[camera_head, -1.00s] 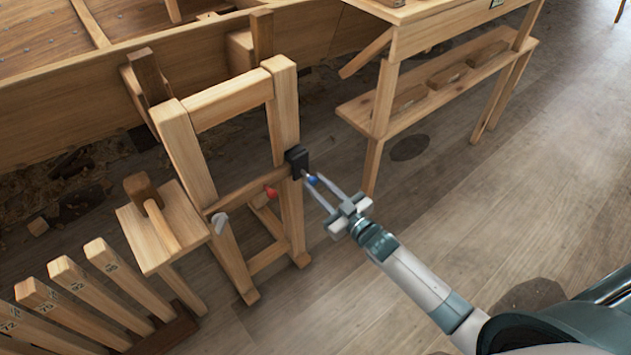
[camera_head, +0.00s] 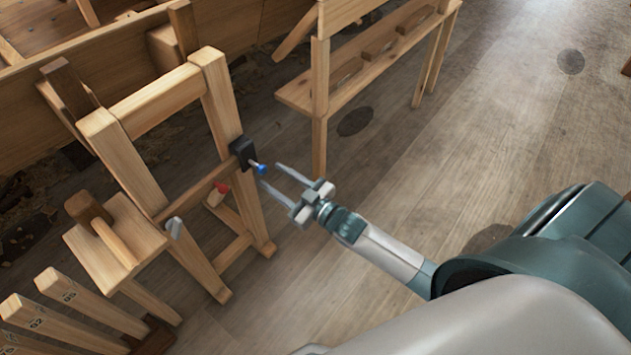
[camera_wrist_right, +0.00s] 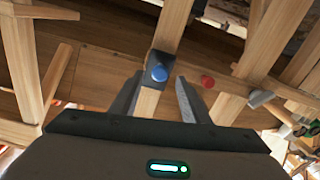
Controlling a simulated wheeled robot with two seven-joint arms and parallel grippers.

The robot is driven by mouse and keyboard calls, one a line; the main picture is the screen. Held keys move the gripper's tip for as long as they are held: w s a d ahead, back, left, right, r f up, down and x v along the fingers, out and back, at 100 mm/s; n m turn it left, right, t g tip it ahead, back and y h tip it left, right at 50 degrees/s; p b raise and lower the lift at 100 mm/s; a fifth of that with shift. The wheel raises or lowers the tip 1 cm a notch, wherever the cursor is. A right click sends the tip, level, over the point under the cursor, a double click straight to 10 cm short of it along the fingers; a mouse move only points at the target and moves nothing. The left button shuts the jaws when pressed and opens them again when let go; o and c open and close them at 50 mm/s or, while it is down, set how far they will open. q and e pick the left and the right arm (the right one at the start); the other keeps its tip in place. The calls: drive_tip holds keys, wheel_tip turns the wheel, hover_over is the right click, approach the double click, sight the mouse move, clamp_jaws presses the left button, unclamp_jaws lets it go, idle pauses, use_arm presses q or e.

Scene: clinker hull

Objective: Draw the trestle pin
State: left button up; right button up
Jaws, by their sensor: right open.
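The trestle pin (camera_head: 261,168) has a blue head and a short metal shaft. It sits in a black block (camera_head: 243,152) on the right post of the wooden trestle (camera_head: 222,110). In the right wrist view the pin's blue head (camera_wrist_right: 159,74) faces the camera, in front of the black block (camera_wrist_right: 163,61), beyond and between the fingertips. My right gripper (camera_head: 269,175) is open and empty, its fingers pointing at the post, with the pin's head close to their tips; it also shows in the right wrist view (camera_wrist_right: 158,88). My left gripper is not in view.
A red knob (camera_head: 221,188) and a grey piece (camera_head: 174,228) are on the trestle's lower part. A small stand with a mallet (camera_head: 97,222) and numbered wooden slats (camera_head: 75,295) are at left. A wooden bench with a shelf (camera_head: 300,95) stands behind.

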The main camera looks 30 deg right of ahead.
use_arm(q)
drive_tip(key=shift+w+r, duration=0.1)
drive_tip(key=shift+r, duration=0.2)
use_arm(e)
drive_tip(key=v, duration=1.4)
drive_tip(key=shift+s, duration=0.2)
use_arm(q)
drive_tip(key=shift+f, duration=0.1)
use_arm(e)
drive_tip(key=shift+d, duration=0.1)
